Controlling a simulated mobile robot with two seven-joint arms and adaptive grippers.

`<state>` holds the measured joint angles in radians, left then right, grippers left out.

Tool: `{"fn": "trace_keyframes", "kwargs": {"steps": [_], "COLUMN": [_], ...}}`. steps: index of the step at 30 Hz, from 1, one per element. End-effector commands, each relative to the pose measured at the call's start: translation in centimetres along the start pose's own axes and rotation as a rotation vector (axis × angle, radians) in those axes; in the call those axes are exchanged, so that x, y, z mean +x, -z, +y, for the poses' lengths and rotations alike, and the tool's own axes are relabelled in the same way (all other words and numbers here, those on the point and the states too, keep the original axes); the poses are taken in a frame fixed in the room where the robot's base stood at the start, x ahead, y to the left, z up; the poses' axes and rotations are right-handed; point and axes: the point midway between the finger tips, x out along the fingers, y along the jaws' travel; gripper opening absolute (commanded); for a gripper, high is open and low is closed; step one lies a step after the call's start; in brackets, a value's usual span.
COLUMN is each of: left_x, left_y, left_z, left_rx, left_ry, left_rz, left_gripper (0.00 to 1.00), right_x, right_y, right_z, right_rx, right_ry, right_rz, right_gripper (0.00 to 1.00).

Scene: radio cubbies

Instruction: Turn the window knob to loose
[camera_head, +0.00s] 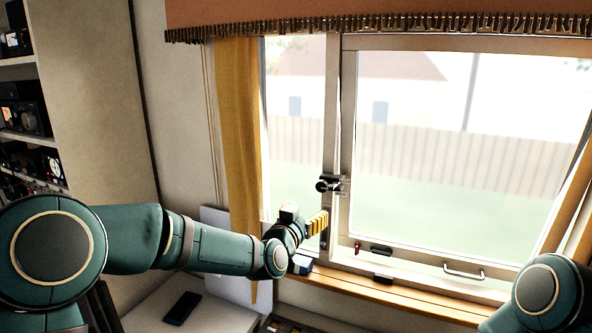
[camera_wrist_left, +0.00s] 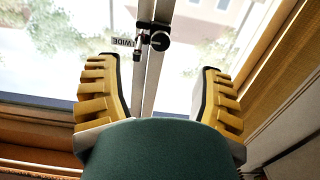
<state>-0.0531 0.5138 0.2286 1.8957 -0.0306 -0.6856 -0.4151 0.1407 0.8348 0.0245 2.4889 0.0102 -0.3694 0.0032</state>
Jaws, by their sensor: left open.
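The window knob (camera_head: 322,186) is small, round and black, on a fitting on the window's middle post in the head view. It also shows in the left wrist view (camera_wrist_left: 160,40), beside a small label (camera_wrist_left: 124,42) that reads WIDE, mirrored or upside down. My left gripper (camera_head: 318,223) is just below the knob in the head view. In the left wrist view its yellow ribbed fingers (camera_wrist_left: 159,75) are wide apart and empty, with the knob beyond the gap between the tips. They do not touch it. My right gripper is out of view; part of that arm shows at the lower right.
The window (camera_head: 440,150) has a wooden sill (camera_head: 400,300), a metal handle (camera_head: 463,272) and a small red-handled part (camera_head: 357,247). A yellow curtain (camera_head: 238,150) hangs left. A phone (camera_head: 181,308) lies on the white surface (camera_head: 215,315) below. Shelves with radios (camera_head: 25,117) stand far left.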

Motion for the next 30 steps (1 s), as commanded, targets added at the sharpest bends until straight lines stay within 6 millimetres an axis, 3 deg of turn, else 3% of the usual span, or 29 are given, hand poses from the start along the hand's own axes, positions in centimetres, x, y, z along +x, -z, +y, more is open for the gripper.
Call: {"fn": "trace_keyframes", "kwargs": {"steps": [1, 4, 8, 24, 30], "left_x": [0.1, 0.5, 1.7, 10.7, 12.9], "left_y": [1.3, 2.1, 2.0, 2.3, 2.3], "left_z": [0.1, 0.1, 0.1, 0.1, 0.1], "left_rx": [0.007, 0.013, 0.012, 0.011, 0.01], "left_ry": [0.001, 0.003, 0.003, 0.003, 0.003], "left_rz": [0.02, 0.036, 0.035, 0.035, 0.033], "left_gripper": [0.68, 0.68, 0.68, 0.68, 0.68], "right_x": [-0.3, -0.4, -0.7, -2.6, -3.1], "right_y": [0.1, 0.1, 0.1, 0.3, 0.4], "right_z": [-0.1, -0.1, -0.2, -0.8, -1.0], "right_rx": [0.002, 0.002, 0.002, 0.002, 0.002], "right_ry": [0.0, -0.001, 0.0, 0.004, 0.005], "right_rz": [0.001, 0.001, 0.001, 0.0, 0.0], "right_gripper": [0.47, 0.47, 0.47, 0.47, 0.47]}}
